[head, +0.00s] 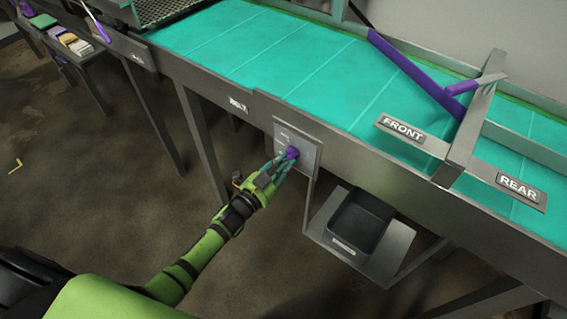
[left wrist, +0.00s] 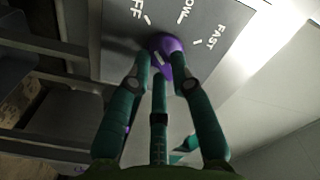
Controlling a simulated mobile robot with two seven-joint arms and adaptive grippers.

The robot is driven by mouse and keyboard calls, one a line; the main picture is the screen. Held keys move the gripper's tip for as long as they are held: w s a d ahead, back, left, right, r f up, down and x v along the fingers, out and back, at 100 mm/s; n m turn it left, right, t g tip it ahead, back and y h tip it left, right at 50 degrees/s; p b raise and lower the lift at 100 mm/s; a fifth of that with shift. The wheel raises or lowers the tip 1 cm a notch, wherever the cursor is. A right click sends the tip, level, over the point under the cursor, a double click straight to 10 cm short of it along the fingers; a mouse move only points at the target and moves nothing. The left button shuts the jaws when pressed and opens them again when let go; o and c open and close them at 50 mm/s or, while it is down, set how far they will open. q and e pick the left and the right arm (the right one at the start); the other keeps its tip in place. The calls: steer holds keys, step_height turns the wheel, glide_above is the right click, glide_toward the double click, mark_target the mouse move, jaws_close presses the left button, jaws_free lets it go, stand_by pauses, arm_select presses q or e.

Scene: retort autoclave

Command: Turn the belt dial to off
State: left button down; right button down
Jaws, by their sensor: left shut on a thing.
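The belt dial is a purple knob (head: 292,153) on a grey plate (head: 306,146) on the side of the conveyor. In the left wrist view the knob (left wrist: 168,45) sits below the white printed words, partly cut off or hidden: OFF at left, SLOW in the middle, FAST at right. My left gripper (head: 284,161) has its teal fingers shut on the knob, and the fingers also close around it in the left wrist view (left wrist: 160,62). A short white mark shows on the knob; I cannot tell which word it points to. My right gripper is not in view.
The teal conveyor belt (head: 290,62) runs above the plate. A black bin (head: 361,222) sits on a metal shelf to the right of the dial. FRONT (head: 403,129) and REAR (head: 517,187) signs and a purple bar (head: 415,72) stand over the belt. The floor to the left is open.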

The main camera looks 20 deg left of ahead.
arm_select(q)
steer(key=c, duration=1.1)
jaws_free()
steer(key=v, duration=1.2)
